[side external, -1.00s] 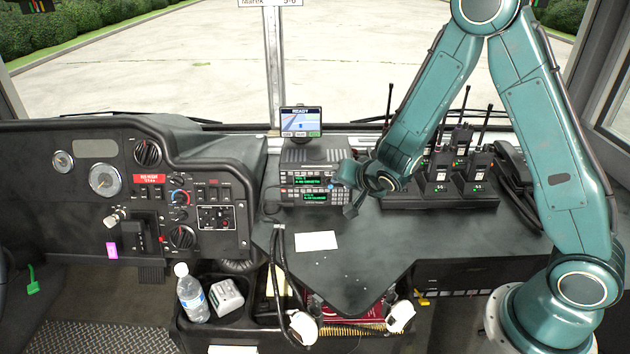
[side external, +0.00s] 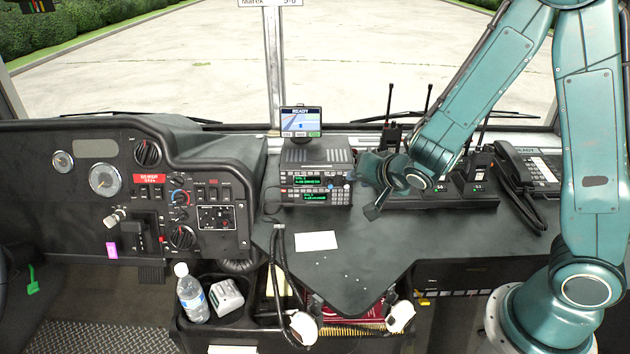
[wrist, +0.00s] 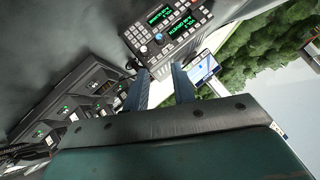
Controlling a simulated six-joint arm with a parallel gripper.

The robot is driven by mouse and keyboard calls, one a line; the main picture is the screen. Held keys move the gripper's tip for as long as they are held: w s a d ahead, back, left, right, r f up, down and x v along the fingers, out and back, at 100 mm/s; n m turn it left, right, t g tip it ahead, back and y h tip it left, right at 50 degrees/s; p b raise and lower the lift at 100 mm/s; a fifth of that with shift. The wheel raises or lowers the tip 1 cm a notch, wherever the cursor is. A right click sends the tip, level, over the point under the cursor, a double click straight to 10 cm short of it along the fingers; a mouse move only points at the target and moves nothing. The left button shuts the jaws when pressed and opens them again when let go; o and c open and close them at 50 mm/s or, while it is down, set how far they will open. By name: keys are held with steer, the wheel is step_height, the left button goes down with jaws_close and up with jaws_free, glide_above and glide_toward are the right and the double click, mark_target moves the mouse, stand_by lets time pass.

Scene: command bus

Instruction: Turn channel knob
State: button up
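The radio stack (side external: 317,180), with two green displays, stands on the dark console in the side view. It also shows in the wrist view (wrist: 165,28), tilted, with a keypad. A blue knob (wrist: 158,37) and a pale knob (wrist: 143,49) sit on its front there. I cannot tell which is the channel knob. My gripper (side external: 366,188) is just right of the radio, apart from it. In the wrist view its two fingers (wrist: 161,70) are spread with nothing between them, pointing toward the radio. The fingertips are near the knobs in the picture but show no clear contact.
A small READY screen (side external: 301,122) stands above the radio. Handheld radios in a charger (side external: 447,190) and a desk phone (side external: 525,168) are on the right, close to my arm. A white card (side external: 316,241) lies on the console. The console in front of the radio is mostly clear.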

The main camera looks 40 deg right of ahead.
mark_target(332, 185)
steer(key=shift+f, duration=0.1)
steer(key=a+f+n+h, duration=0.1)
steer(key=n, duration=1)
steer(key=a+f+n+h, duration=0.1)
steer(key=a+n+h, duration=0.1)
steer(key=n, duration=1)
steer(key=a+f+n+t+h, duration=0.1)
steer(key=a+n, duration=0.1)
steer(key=n, duration=1)
steer(key=shift+s+f+h, duration=0.1)
steer(key=shift+f+h, duration=0.3)
steer(key=shift+x, duration=6.95)
steer(key=shift+r, duration=0.1)
